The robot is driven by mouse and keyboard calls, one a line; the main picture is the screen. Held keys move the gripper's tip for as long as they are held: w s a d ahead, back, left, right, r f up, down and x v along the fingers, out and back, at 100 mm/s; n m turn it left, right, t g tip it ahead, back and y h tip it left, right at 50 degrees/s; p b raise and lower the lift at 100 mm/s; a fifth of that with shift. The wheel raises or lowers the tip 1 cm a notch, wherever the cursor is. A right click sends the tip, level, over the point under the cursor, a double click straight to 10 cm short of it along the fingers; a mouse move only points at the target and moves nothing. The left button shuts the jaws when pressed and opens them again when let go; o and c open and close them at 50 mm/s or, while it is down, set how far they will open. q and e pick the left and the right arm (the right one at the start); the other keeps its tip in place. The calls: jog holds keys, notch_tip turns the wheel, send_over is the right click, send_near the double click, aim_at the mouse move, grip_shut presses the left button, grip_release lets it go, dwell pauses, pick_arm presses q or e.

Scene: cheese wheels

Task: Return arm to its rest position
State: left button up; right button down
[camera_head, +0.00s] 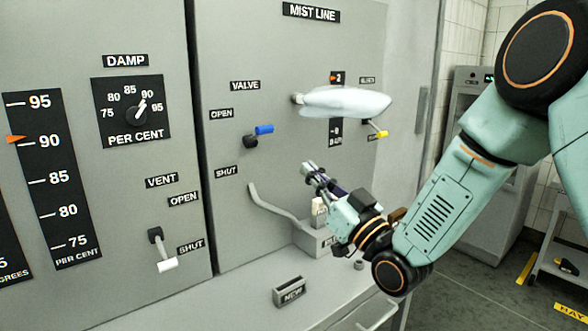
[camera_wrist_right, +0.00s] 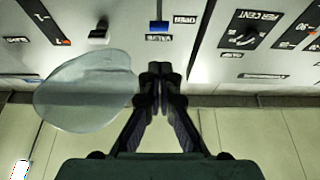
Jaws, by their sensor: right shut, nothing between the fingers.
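My right arm (camera_head: 440,215) comes in from the right in the head view and bends at the elbow toward the grey panel. Its gripper (camera_head: 308,170) is in front of the panel, below and right of the blue-tipped valve handle (camera_head: 264,129), and looks apart from it. In the right wrist view the gripper's fingers (camera_wrist_right: 160,72) are together with nothing between them. The blue handle (camera_wrist_right: 159,27) shows beyond the fingertips there. My left gripper is not in view.
A pale mist plume (camera_head: 345,102) spreads from a nozzle above the gripper. The vent lever (camera_head: 167,264) is at lower left. A trolley (camera_head: 560,260) stands right.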

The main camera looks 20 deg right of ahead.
jog(key=s+f+m+g+h+b, duration=0.1)
jog(key=s+f+g+h, duration=0.2)
jog(key=f, duration=0.8)
jog(key=s+f+m+g+h+b, duration=0.1)
jog(key=s+f+m+g, duration=0.2)
jog(key=f, duration=0.7)
jog(key=s+f+g+h+b, duration=0.15)
jog(key=s+f+g, duration=0.3)
jog(key=f, duration=0.65)
jog(key=s+f+g+h+b, duration=0.1)
jog(key=s+f+g, duration=0.4)
jog(key=s+f, duration=0.5)
jog(key=s+f+g+h+b, duration=0.1)
jog(key=s+f+g+b, duration=0.2)
jog(key=s+f, duration=0.8)
jog(key=s+g, duration=0.2)
jog(key=s, duration=0.6)
jog(key=shift+s+d+g, duration=0.15)
jog(key=shift+d+g, duration=0.2)
